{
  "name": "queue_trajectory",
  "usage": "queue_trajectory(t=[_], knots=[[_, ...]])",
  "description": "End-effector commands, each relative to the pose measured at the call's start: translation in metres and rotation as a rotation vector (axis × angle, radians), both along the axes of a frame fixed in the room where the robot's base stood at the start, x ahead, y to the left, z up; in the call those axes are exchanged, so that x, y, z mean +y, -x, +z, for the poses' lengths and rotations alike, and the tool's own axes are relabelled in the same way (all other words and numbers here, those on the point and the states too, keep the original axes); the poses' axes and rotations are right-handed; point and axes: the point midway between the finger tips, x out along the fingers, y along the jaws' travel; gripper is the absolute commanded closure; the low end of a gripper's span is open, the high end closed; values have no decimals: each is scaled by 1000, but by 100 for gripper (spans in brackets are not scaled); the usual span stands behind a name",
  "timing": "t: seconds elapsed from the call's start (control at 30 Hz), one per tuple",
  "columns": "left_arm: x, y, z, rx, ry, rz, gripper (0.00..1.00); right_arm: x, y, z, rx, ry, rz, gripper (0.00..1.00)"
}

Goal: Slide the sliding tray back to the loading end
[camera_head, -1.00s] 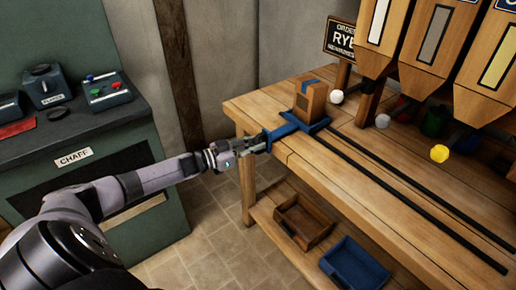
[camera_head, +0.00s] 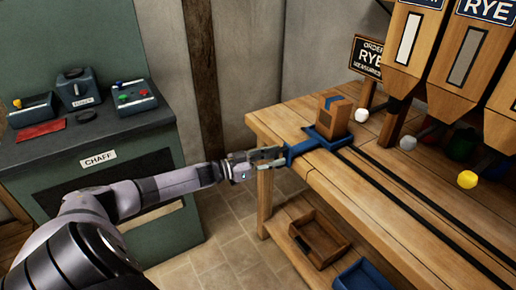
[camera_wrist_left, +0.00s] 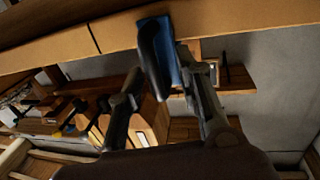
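The blue sliding tray (camera_head: 299,149) sits at the left end of the bench, at the end of two dark rails. It carries a wooden box (camera_head: 336,112) with a blue mark on top. My left gripper (camera_head: 281,157) is at the tray's blue handle, just off the bench's left edge. In the left wrist view the handle (camera_wrist_left: 176,60) is at and between the fingertips (camera_wrist_left: 160,65). The fingers stand apart and look open; contact with the handle is unclear. My right gripper is out of view.
The wooden bench (camera_head: 279,122) has dark rails (camera_head: 400,198) running right, clear of objects. Hoppers (camera_head: 463,60) with coloured knobs hang above its back. A brown bin (camera_head: 318,238) and a blue bin (camera_head: 362,276) sit on the lower shelf. A green chaff cabinet (camera_head: 130,138) stands left.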

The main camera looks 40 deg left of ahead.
Motion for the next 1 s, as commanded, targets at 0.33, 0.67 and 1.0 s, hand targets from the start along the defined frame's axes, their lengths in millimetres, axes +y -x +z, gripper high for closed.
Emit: queue_trajectory(t=[0.33, 0.67, 1.0], knots=[[32, 56, -2, 7, -3, 1, 68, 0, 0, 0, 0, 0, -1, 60], [52, 91, -1, 3, -1, 0, 68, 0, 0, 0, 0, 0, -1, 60], [55, 97, 1, -1, 0, 1, 68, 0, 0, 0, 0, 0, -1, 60]])
